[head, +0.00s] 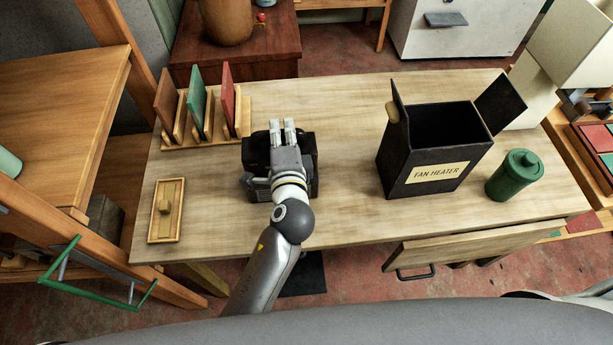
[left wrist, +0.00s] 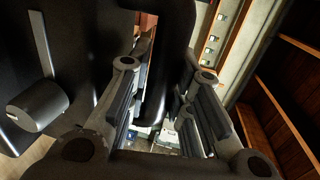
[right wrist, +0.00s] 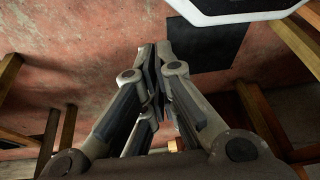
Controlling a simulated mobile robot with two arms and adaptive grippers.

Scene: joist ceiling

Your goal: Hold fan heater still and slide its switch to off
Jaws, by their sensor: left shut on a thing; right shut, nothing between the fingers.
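The fan heater (head: 305,165) is a black boxy unit on the wooden table, left of centre, partly hidden under my left arm. My left gripper (head: 283,126) is above it. In the left wrist view my left gripper (left wrist: 160,108) is shut on the heater's dark upright handle bar (left wrist: 173,50). A dark round knob (left wrist: 38,106) at the end of a pale slot (left wrist: 41,45) shows on the heater's black face; it looks like the switch. I can read no markings. My right gripper (right wrist: 158,62) is shut and empty, over the red floor, away from the heater.
An open black box (head: 425,155) labelled fan heater and a green canister (head: 515,175) stand to the right. A rack (head: 205,130) with upright panels stands behind left. A small wooden tray (head: 166,225) lies front left. An open drawer (head: 480,246) juts from the table's front right.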

